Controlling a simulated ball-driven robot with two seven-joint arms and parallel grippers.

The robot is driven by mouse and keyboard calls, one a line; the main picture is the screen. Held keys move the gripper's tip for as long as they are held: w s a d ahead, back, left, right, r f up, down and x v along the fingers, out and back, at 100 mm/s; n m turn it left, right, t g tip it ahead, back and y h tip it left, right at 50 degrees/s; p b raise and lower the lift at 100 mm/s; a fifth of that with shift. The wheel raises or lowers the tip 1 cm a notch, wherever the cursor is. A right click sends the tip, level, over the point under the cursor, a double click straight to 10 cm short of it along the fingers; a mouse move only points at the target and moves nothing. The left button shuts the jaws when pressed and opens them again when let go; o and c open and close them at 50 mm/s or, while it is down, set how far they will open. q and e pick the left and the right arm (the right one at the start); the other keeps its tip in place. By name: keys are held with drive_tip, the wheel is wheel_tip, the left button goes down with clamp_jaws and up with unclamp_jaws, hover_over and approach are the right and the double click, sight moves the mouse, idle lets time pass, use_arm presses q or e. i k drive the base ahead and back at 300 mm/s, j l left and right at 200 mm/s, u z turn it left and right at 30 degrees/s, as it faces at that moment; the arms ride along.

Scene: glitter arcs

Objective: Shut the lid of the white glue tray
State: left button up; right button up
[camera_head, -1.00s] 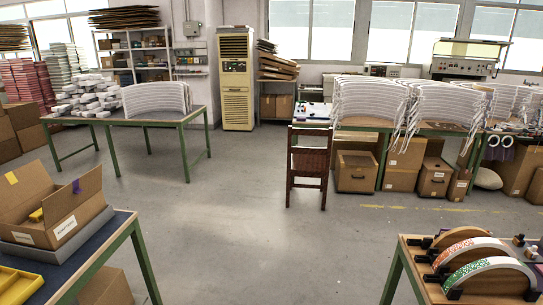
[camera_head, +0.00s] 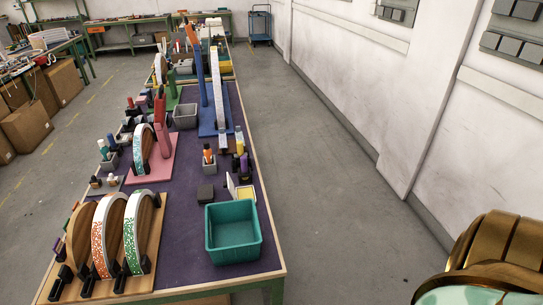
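A small pale tray (camera_head: 245,194) with yellowish contents sits on the long purple-topped table, right of its middle. It looks like the white glue tray. A thin white panel (camera_head: 231,186) stands tilted up at its left side, apparently its open lid; the hinge is too small to make out. Neither of my grippers shows in the head view. A brass-coloured rounded part at the bottom right appears to be part of my own arm.
A teal bin (camera_head: 233,233) stands just in front of the tray. A dark block (camera_head: 206,193) and a bottle holder (camera_head: 209,161) are to its left and behind. Arc stands (camera_head: 110,240) fill the near left. The floor (camera_head: 335,220) right of the table is clear up to the wall.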

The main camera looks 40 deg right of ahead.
sight(229, 183)
drive_tip(key=i+j+z, duration=0.2)
drive_tip(key=j+z, duration=0.25)
drive_tip(key=i+j+z, duration=0.1)
drive_tip(key=j+z, duration=0.3)
drive_tip(key=i+j+z, duration=0.1)
drive_tip(key=j+z, duration=0.2)
drive_tip(key=z, duration=0.15)
drive_tip(key=j+z, duration=0.45)
